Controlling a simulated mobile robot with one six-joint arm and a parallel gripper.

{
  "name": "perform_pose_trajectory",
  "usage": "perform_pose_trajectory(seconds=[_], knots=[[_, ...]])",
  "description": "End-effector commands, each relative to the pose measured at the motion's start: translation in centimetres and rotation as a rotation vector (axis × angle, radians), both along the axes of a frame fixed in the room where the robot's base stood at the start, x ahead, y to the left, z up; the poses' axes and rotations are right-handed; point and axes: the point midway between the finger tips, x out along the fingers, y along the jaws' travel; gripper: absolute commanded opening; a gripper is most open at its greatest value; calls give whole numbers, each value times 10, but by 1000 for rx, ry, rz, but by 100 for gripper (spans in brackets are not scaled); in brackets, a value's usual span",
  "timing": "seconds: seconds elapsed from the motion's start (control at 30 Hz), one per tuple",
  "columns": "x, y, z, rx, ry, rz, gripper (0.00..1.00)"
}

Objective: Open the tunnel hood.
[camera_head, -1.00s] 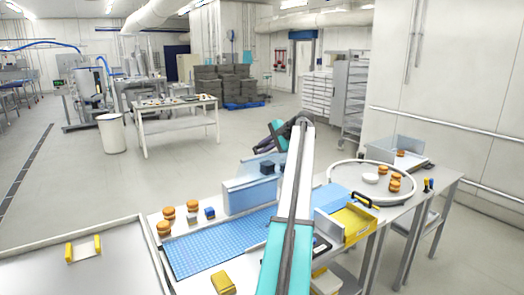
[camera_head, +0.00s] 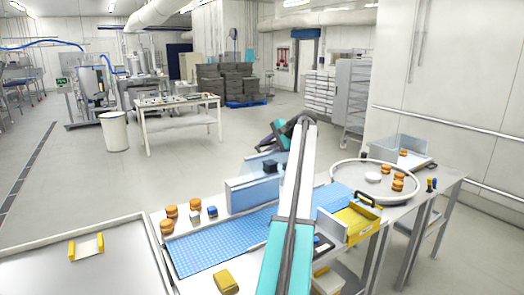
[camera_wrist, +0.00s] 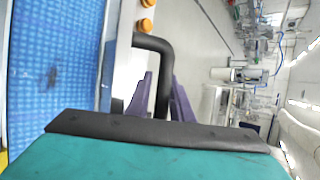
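The tunnel hood (camera_head: 252,196) shows as a pale blue-grey panel standing along the far side of the blue belt. My arm crosses in front of it and hides its right part. In the wrist view a thick black curved bar (camera_wrist: 157,42), like a handle, runs beside the pale edge bordering the blue belt. My gripper (camera_wrist: 161,85) has two purple fingers, one on each side of this bar. The fingers look apart; whether they touch the bar I cannot tell. In the head view my gripper (camera_head: 268,142) is small and dark beyond the panel, partly covered by my arm.
Filled rounds (camera_head: 171,211) and small blocks stand left of the hood. A round table (camera_head: 345,182) with more rounds is at the right. Open floor lies behind.

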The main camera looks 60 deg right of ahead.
Motion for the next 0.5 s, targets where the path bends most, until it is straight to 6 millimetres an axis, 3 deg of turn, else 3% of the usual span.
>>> perform_pose_trajectory(seconds=[0.27,0.5], knots=[[-9,-1,7,-2,-1,-2,20],[-34,0,28,-2,-2,-4,20]])
